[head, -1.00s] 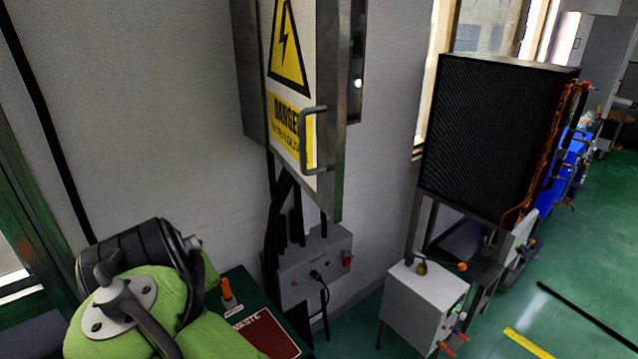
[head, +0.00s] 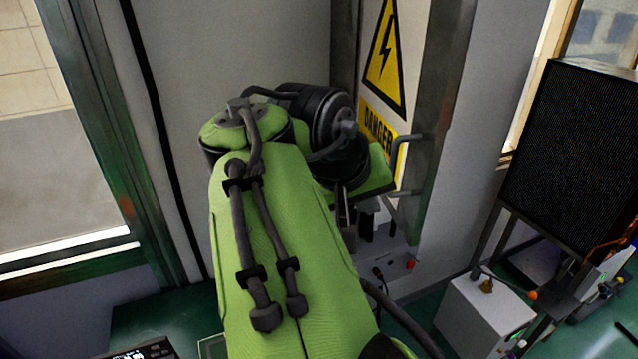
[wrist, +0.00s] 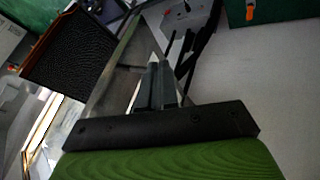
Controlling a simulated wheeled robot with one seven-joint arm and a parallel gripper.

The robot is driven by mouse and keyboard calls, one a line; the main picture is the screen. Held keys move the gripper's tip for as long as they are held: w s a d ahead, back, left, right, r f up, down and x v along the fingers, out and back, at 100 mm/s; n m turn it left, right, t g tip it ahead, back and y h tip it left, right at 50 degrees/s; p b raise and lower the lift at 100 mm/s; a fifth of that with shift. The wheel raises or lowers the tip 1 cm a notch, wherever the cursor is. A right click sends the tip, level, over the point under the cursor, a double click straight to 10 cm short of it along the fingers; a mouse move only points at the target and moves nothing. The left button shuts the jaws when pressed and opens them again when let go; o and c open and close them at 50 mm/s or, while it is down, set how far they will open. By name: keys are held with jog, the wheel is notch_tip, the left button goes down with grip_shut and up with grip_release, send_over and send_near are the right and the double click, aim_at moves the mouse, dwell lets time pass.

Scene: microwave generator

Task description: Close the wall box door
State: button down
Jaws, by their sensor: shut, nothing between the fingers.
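The wall box door (head: 412,60) stands ajar, swung out from the grey wall box (head: 344,50). Its face bears a yellow danger sign and a bar handle (head: 398,150). My green arm crosses in front of the door's lower left part in the head view and hides it. My gripper is mostly hidden there behind my arm. In the wrist view my gripper (wrist: 156,60) is shut and empty, its fingers pressed together. A grey metal panel, likely the door (wrist: 112,88), lies just left of the fingers there. I cannot tell whether they touch it.
A black finned unit (head: 575,150) on a frame stands at the right, with a white box (head: 485,315) on the floor below it. A grey socket box with cables (head: 400,270) is on the wall under the wall box. A window (head: 60,130) is at the left.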

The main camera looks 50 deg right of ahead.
aim_at(406, 223)
jog(key=d+f, duration=0.2)
jog(key=s+d+f+b, duration=0.1)
jog(key=d+f, duration=0.1)
jog(key=d, duration=0.1)
jog(key=s+d+f+b, duration=0.1)
jog(key=d+f, duration=0.1)
jog(key=d, duration=0.1)
jog(key=shift+s+f, duration=0.25)
jog(key=shift+f, duration=0.05)
jog(key=shift+w, duration=0.15)
